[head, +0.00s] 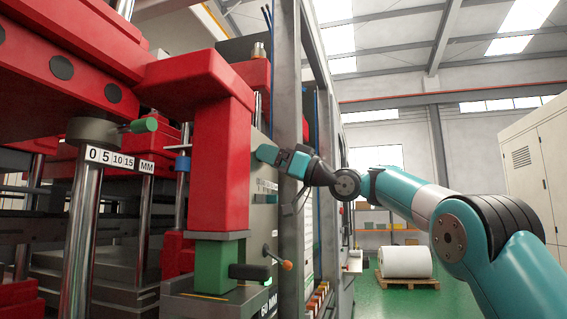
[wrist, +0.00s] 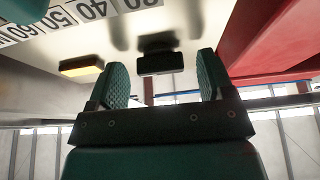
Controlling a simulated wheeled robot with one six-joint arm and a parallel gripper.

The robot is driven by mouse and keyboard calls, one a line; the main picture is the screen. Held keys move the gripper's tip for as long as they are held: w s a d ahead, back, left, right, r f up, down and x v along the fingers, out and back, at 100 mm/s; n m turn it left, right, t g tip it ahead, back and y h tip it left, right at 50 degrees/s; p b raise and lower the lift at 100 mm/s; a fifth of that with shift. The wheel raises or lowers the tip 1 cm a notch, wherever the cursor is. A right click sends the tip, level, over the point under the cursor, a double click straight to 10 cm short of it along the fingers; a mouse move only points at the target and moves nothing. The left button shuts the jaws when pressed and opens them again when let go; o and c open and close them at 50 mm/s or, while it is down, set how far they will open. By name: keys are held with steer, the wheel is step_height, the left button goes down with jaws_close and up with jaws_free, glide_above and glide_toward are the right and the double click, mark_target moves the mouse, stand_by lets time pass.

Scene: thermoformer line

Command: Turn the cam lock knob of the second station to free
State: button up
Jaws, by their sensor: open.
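My gripper (head: 268,153) is at the grey machine side, just right of the red upright in the head view. In the wrist view my gripper (wrist: 161,80) is open and empty, with two green ridged fingers. A black bar-shaped knob (wrist: 160,63) stands between the fingertips on a pale panel, with a gap on either side. It looks like the cam lock knob, but no label on it is readable. The head view does not show this knob clearly. A green-ended knob (head: 143,125) sits on a grey collar above a nearer millimetre scale (head: 119,160).
A red upright (head: 221,165) stands close left of my gripper. Below are a black handle (head: 250,272) and an orange-tipped lever (head: 287,265). In the wrist view a yellow block (wrist: 82,67) and a numbered scale (wrist: 98,10) lie left, and a red beam (wrist: 275,45) lies right.

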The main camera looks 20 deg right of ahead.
steer(key=b+v, duration=0.8)
steer(key=v, duration=0.9)
steer(key=shift+d+f, duration=0.1)
